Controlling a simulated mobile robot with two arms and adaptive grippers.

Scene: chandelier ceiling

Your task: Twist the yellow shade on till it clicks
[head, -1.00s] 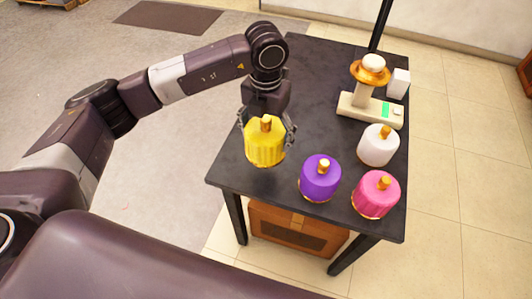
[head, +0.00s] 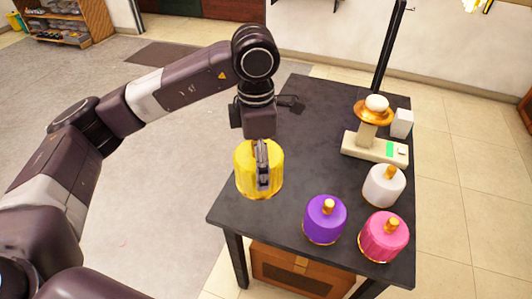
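The yellow shade (head: 243,170) is a ribbed cylinder at the left front of the black table. My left gripper (head: 262,180) comes down on it from above, with one finger across its near side. The far finger and the shade's gold top are hidden. The gripper looks shut on the shade, which seems to be a little above the table top. A beige stand (head: 362,147) with a gold collar (head: 374,113) and a white bulb-like knob (head: 377,103) is at the table's back right. My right gripper is out of view.
A purple shade (head: 322,222), a white shade (head: 383,188) and a pink shade (head: 383,240) stand at the table's right front. A white block (head: 402,123) and a black pole (head: 388,50) are by the stand. The table's middle (head: 318,150) is clear.

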